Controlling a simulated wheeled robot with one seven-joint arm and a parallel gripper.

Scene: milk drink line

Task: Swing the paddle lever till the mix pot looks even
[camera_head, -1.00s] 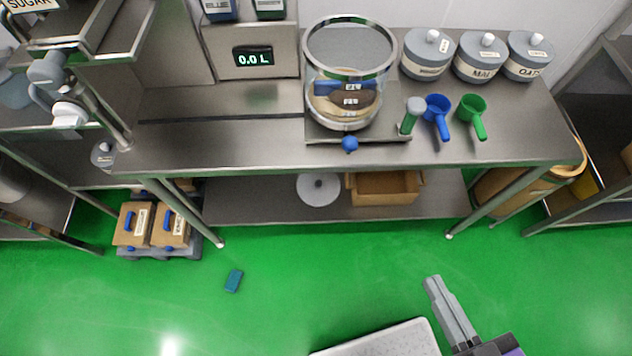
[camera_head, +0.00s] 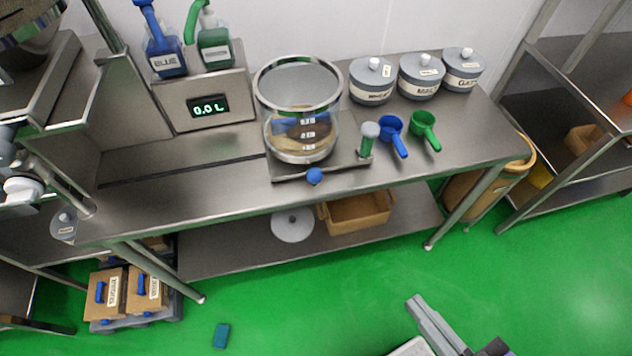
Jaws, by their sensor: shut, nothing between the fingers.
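The mix pot (camera_head: 290,103) is a clear vessel with a steel rim on a steel base on the bench. Inside it, brown, tan and blue patches show through the wall, so its contents look uneven.
Blue (camera_head: 393,130) and green scoops (camera_head: 425,126) lie right of the pot, with several lidded grey jars (camera_head: 372,82) behind. A display (camera_head: 207,106) reads 0.0 L. A blue-green block (camera_head: 221,335) lies on the floor. A shelf rack (camera_head: 585,130) stands right.

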